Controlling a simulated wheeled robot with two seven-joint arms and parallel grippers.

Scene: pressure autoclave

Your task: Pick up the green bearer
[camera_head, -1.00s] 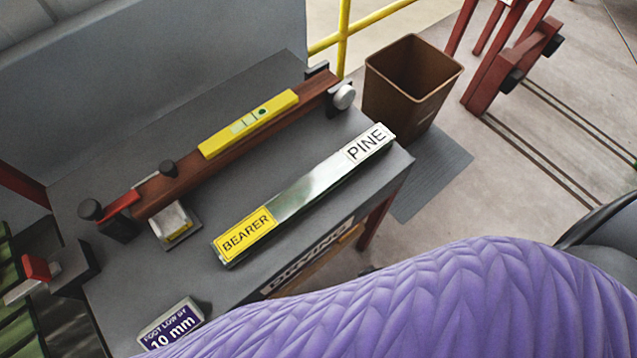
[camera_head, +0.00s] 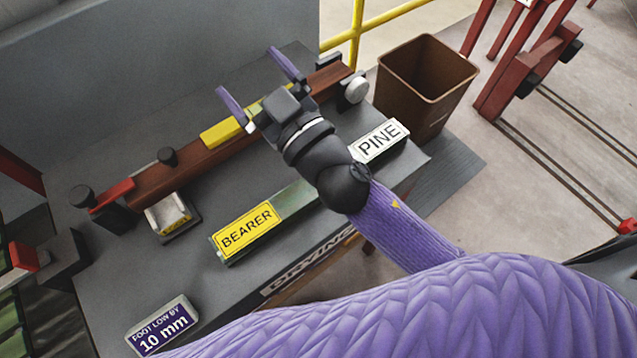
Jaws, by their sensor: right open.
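The green bearer (camera_head: 292,200) is a long bar lying on the grey bench. It has a yellow "BEARER" label at its left end and a white "PINE" label at its right end. My right gripper (camera_head: 246,70) is open and empty, with its two purple fingers pointing to the upper left. It is above the bench, past the bearer and over the yellow spirit level (camera_head: 220,131). My right wrist and forearm cross over the bearer and hide part of its right half. My left gripper is not in view.
The yellow level lies on a red-brown beam (camera_head: 195,170) along the back of the bench (camera_head: 130,250). A "10 mm" block (camera_head: 162,326) sits at front left. A brown bin (camera_head: 425,80) stands beyond the bench's right end. A grey wall rises behind.

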